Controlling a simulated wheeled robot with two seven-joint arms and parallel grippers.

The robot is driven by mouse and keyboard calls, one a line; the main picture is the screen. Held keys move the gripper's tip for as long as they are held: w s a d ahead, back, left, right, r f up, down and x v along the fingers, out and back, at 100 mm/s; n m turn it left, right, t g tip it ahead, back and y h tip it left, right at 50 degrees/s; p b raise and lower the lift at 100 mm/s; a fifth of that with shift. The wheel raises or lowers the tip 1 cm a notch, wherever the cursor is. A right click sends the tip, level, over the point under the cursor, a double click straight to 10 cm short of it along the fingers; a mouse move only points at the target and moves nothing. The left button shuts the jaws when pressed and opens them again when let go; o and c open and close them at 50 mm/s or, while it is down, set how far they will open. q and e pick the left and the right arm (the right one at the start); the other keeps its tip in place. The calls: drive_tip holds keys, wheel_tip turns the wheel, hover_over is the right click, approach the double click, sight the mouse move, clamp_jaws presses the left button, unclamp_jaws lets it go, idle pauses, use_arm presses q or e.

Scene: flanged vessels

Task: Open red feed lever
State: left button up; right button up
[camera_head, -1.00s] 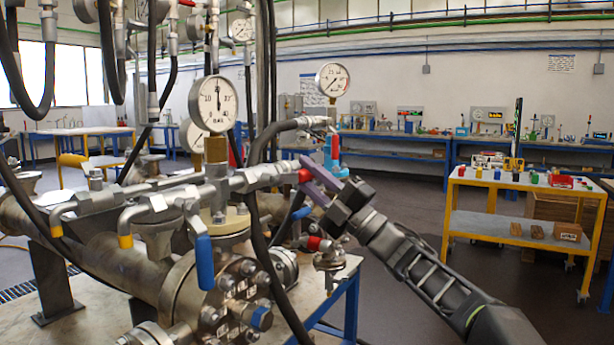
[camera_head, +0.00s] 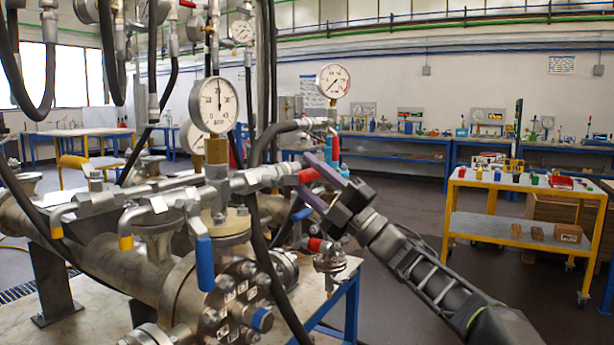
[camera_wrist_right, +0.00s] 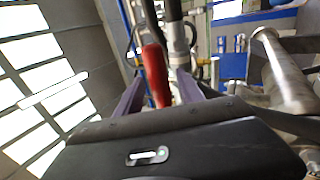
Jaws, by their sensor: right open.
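The red feed lever (camera_head: 309,175) is a short red handle at the right end of the metal valve line, beside the flanged vessel (camera_head: 185,275). My right gripper (camera_head: 306,174) is open, with its purple fingers on either side of the red lever. In the right wrist view the red lever (camera_wrist_right: 155,75) stands between the two purple fingers of the gripper (camera_wrist_right: 160,78), with a gap visible on the right side. Whether a finger touches it I cannot tell. My left gripper is not in view.
A blue lever (camera_head: 205,263) hangs at the front of the vessel. Pressure gauges (camera_head: 214,104) and (camera_head: 334,81) a second gauge rise above the pipes. Black hoses (camera_head: 262,250) run close left of my gripper. A yellow cart (camera_head: 530,183) stands at right, with open floor before it.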

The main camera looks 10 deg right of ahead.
drive_tip(key=b+v, duration=0.1)
drive_tip(key=v, duration=0.6)
drive_tip(key=shift+s+d+f, duration=0.2)
drive_tip(key=shift+d, duration=0.05)
drive_tip(key=shift+w, duration=0.1)
idle(0.8)
